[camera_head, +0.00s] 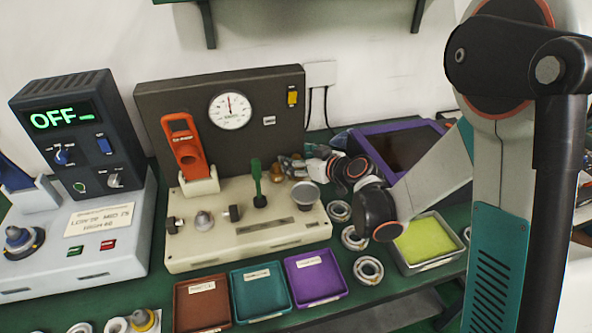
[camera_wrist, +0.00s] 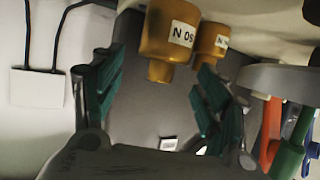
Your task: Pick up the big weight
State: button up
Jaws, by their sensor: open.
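The big weight (camera_wrist: 158,70) is a brass-coloured stepped cylinder with a white label, upside down in the wrist view, that seems to read 50 N. A smaller brass weight (camera_wrist: 208,40) stands close beside it, also labelled. My gripper (camera_wrist: 160,72) is open, with its two teal-padded fingers to either side of the big weight in that view. I cannot tell whether they touch it. In the head view the brass weights (camera_head: 290,166) show small at the back right of the beige test stand, and my gripper (camera_head: 306,160) is right at them, partly hiding them.
Bearing rings (camera_head: 368,270) and coloured trays (camera_head: 316,278) lie in front.

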grip_shut()
jog(key=shift+r, duration=0.1)
